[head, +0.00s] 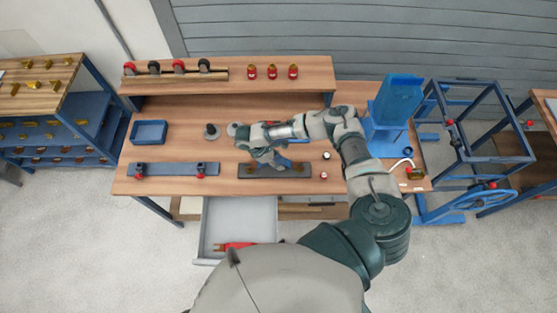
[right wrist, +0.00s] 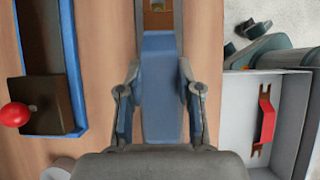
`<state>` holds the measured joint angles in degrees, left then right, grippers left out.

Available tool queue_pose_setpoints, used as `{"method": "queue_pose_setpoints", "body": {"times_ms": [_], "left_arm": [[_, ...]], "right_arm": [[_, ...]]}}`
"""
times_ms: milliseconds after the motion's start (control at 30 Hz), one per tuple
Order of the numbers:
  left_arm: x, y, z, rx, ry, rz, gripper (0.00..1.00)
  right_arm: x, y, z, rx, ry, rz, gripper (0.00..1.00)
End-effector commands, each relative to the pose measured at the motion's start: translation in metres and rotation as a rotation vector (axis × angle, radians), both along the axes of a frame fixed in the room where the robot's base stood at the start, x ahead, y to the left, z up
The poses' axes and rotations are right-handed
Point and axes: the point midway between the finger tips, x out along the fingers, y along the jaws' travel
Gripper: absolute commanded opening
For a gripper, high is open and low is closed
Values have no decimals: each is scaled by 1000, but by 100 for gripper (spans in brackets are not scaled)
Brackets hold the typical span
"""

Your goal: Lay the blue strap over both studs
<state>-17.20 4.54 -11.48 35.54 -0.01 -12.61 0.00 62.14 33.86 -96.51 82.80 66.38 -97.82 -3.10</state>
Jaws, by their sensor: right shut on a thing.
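My right gripper (head: 270,158) is over the dark base plate (head: 300,172) at the table's front middle. In the right wrist view its fingers (right wrist: 160,95) are shut on the blue strap (right wrist: 161,65), one on each side. The strap runs away between them toward a brown block (right wrist: 158,20). In the head view blue parts show crossed over the plate, and I cannot tell strap from fingers there. The two studs are not clearly visible; the gripper and strap hide much of that area. My left gripper is not in view.
A blue bar with two red knobs (head: 148,169) lies left, below a blue tray (head: 150,132). An open drawer (head: 215,220) holds a red piece (head: 238,245). Several red-topped jars (head: 272,72) stand on the shelf. A blue stand (head: 398,100) rises at right.

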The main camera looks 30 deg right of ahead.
Motion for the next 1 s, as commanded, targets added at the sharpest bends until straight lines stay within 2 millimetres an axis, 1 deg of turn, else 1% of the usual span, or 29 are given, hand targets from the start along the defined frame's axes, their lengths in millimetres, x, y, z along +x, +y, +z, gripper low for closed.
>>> {"method": "queue_pose_setpoints", "body": {"times_ms": [400,800,1000], "left_arm": [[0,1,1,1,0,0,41],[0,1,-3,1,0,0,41],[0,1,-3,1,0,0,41]], "right_arm": [[0,0,-1,1,-1,0,0],[0,0,-15,1,0,1,0],[0,0,-16,1,0,1,0]]}}
